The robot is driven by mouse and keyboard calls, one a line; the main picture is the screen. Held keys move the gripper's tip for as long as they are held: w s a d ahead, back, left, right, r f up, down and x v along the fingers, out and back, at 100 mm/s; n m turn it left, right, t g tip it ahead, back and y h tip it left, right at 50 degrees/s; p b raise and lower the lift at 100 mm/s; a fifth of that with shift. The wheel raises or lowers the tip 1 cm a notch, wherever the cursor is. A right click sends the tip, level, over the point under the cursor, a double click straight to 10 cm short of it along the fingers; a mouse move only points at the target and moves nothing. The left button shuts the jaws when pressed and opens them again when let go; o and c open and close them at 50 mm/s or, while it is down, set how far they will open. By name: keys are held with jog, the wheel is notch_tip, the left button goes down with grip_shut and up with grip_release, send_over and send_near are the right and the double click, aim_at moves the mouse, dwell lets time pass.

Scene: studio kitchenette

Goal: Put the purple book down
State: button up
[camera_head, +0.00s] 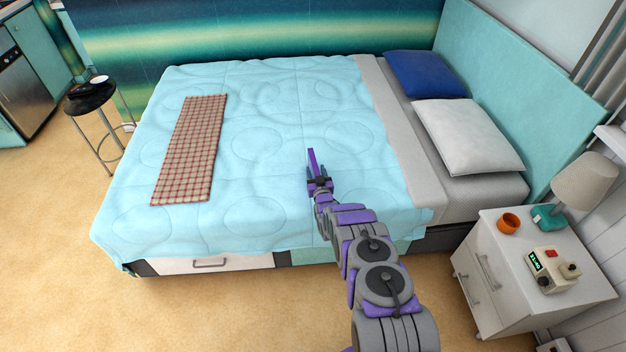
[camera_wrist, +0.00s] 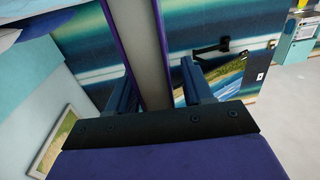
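The purple book (camera_head: 312,162) is a thin upright shape at the end of my arm, over the light blue quilt in the head view. In the wrist view the purple book (camera_wrist: 150,50) shows edge-on, with pale pages between two purple cover edges. It sits between the two fingers of my gripper (camera_wrist: 157,88), which is shut on it. My gripper (camera_head: 320,182) also shows in the head view, over the near right part of the bed (camera_head: 262,190). I cannot tell how high the book is above the quilt.
A checkered runner (camera_head: 188,150) lies on the left of the bed. Blue (camera_head: 425,75) and white (camera_head: 467,135) pillows lie at the headboard. The nightstand (camera_head: 490,245) holds an orange cup (camera_head: 508,223), a lamp (camera_head: 585,180) and a clock (camera_head: 550,268). The quilt's middle is clear.

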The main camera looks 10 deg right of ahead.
jog(key=shift+o, duration=0.6)
jog(key=shift+s, duration=0.15)
jog(key=s+p, duration=0.4)
jog(key=s, duration=1.3)
jog(key=shift+d+p, duration=0.25)
jog(key=shift+p, duration=0.05)
jog(key=shift+f, duration=0.1)
